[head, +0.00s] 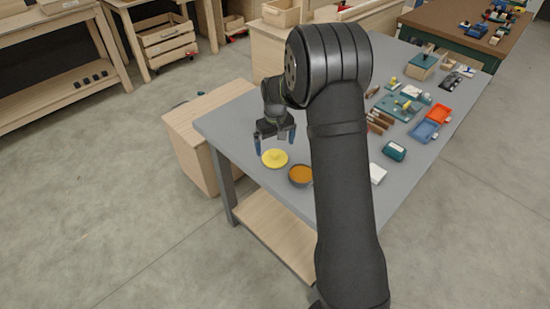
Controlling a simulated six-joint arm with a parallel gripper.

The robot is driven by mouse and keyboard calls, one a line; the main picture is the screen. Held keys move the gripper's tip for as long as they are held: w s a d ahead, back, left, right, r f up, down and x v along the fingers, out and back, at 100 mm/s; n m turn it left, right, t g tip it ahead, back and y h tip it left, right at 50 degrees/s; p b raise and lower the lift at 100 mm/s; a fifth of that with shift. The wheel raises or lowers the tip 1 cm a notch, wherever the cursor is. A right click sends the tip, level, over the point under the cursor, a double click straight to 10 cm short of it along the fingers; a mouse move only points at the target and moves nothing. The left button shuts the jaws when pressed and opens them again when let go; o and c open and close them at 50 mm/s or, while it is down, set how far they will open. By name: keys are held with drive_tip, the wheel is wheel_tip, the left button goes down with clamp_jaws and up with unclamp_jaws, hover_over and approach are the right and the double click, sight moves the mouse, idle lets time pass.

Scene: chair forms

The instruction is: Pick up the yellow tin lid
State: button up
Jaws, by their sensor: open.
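The yellow tin lid (274,158) is a round, flat disc with a small raised middle. It lies on the grey tabletop (226,124), near the table's left end. My gripper (275,144) points down just above and behind the lid, with its blue-tipped fingers spread apart. The gap between the fingers looks empty, and the lid appears apart from them. The exact height of the fingertips over the table is hard to tell from this view.
A dark round bowl with orange contents (300,175) stands close to the lid's right. A teal box (394,151), a blue tray (424,131) and an orange-red tray (438,113) lie further right. My arm hides the table's middle. A wooden cabinet (190,150) stands left of the table.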

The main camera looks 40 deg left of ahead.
sight(275, 153)
wheel_tip(275, 153, down, 4)
drive_tip(key=shift+s+d+f, duration=0.1)
drive_tip(key=shift+d+f, duration=0.05)
drive_tip(key=shift+f, duration=0.1)
drive_tip(key=c, duration=0.9)
drive_tip(key=shift+c, duration=0.2)
drive_tip(key=shift+r, duration=0.55)
drive_tip(key=r, duration=0.2)
drive_tip(key=d+r, duration=0.1)
drive_tip(key=shift+w+r, duration=0.3)
drive_tip(key=shift+r, duration=0.1)
drive_tip(key=w+d+r, duration=0.4)
drive_tip(key=d+r, duration=0.2)
drive_tip(key=d, duration=0.3)
drive_tip(key=shift+s+d+f, duration=0.35)
drive_tip(key=shift+s+f, duration=0.4)
drive_tip(key=shift+f, duration=0.45)
drive_tip(key=shift+s+d+f, duration=0.3)
drive_tip(key=shift+s+f, duration=0.5)
drive_tip(key=shift+f, duration=0.45)
drive_tip(key=shift+s+d+f, duration=0.35)
drive_tip(key=shift+s+f, duration=0.4)
drive_tip(key=shift+f, duration=0.45)
